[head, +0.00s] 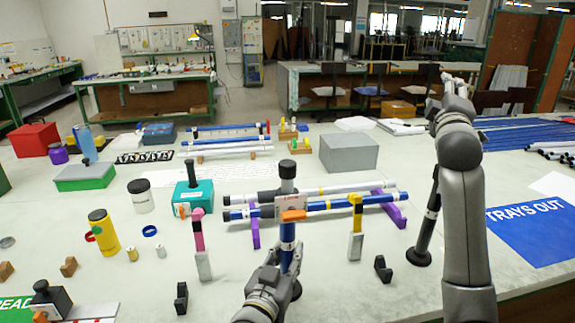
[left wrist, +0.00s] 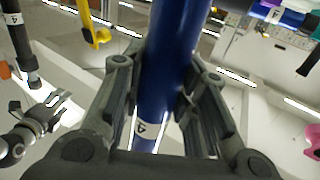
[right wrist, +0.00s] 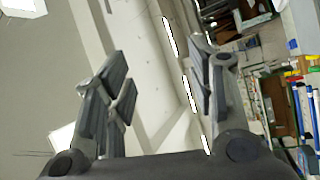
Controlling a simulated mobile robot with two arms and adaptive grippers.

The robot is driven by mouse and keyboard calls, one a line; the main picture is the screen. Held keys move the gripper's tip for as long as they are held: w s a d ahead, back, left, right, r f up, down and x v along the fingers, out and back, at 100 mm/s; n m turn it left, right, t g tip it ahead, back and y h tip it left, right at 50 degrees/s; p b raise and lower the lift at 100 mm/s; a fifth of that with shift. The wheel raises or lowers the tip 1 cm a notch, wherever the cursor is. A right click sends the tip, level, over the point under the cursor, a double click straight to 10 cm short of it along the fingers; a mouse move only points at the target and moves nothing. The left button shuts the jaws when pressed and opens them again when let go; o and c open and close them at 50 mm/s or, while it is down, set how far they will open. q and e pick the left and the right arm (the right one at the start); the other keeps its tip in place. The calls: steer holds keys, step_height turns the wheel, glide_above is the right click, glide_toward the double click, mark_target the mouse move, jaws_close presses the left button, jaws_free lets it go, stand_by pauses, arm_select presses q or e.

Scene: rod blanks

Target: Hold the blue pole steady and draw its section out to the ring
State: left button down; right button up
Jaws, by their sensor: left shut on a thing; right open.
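The blue pole (head: 288,232) stands upright in the front middle of the table, with a dark cap (head: 288,170) on top. An orange lever-like part (head: 293,215) and a pale printed card (head: 291,201) show near its upper part. My left gripper (head: 284,268) is shut around the pole's lower blue part. In the left wrist view the blue pole (left wrist: 168,60) runs between its fingers, with a white label (left wrist: 145,130) on it. My right gripper (right wrist: 160,68) is open and empty, raised well away from the pole. I cannot make out the ring mark.
Behind the pole, blue and white rods (head: 350,202) lie across purple supports (head: 392,210). A pink-topped clamp (head: 200,245) and a yellow-topped clamp (head: 356,228) stand on either side. A dark upright pole (head: 427,228) stands beside my right arm. Table surface between them is clear.

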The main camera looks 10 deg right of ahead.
steer(key=s+a+r+n+t+y, duration=0.1)
steer(key=a+r+n, duration=0.1)
steer(key=a+n, duration=0.5)
steer(key=s+a+r+n+t+y, duration=0.1)
steer(key=a+r+n+y, duration=0.1)
steer(key=a, duration=0.9)
steer(key=s+a+f+n+t+y, duration=0.25)
steer(key=s+a+n, duration=0.45)
steer(key=a, duration=0.4)
steer(key=s+a+f+n+t+y, duration=0.1)
steer(key=s+a+n+y, duration=0.2)
steer(key=s+a+n, duration=0.65)
steer(key=g+h, duration=0.3)
steer(key=g, duration=0.3)
glide_toward(287, 169)
steer(key=shift+m+y, duration=0.25)
steer(key=shift+m, duration=0.2)
steer(key=x, duration=1.1)
steer(key=shift+w+d, duration=0.2)
steer(key=shift+w, duration=0.1)
steer(key=shift+c, duration=0.2)
jaws_close()
